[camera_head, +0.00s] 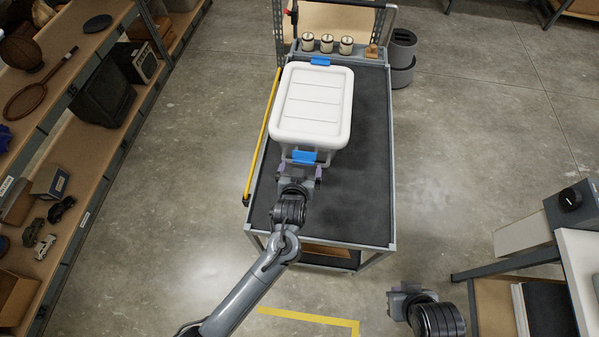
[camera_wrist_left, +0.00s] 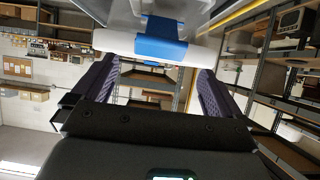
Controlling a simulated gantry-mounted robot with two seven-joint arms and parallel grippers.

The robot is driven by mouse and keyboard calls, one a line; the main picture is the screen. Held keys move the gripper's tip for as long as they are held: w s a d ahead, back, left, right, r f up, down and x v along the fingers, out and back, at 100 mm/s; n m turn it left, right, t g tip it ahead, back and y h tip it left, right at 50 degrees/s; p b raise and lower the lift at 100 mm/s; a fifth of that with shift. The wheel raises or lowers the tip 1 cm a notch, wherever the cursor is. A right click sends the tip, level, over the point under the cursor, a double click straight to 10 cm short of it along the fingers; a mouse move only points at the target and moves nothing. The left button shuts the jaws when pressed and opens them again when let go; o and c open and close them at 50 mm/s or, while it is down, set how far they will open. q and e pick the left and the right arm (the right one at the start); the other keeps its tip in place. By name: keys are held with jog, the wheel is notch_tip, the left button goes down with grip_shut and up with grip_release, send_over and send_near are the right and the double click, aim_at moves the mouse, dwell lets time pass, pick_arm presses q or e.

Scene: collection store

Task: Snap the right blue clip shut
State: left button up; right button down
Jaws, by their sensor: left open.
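A white lidded box (camera_head: 312,105) stands on the cart. One blue clip (camera_head: 305,157) is at its near end, and another blue clip (camera_head: 320,61) is at its far end. The near clip looks larger and sticks out from the rim; I cannot tell its exact angle. In the left wrist view a blue clip (camera_wrist_left: 160,48) lies across the white lid rim, between and just beyond my fingers. My left gripper (camera_head: 301,171) is open at the near clip, its purple-padded fingers (camera_wrist_left: 152,80) on either side, with nothing held. My right gripper (camera_head: 405,290) is low at the right, away from the box; its jaw opening is unclear.
The dark cart top (camera_head: 362,190) is clear to the right of the box. A yellow strip (camera_head: 262,135) runs along its left edge. Several white-topped canisters (camera_head: 327,44) stand at the back. Loaded shelves (camera_head: 75,150) are at the left, a white-topped table (camera_head: 580,265) at the right.

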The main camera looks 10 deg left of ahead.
pick_arm(q)
jog(key=shift+v, duration=1.25)
jog(key=shift+c, duration=0.2)
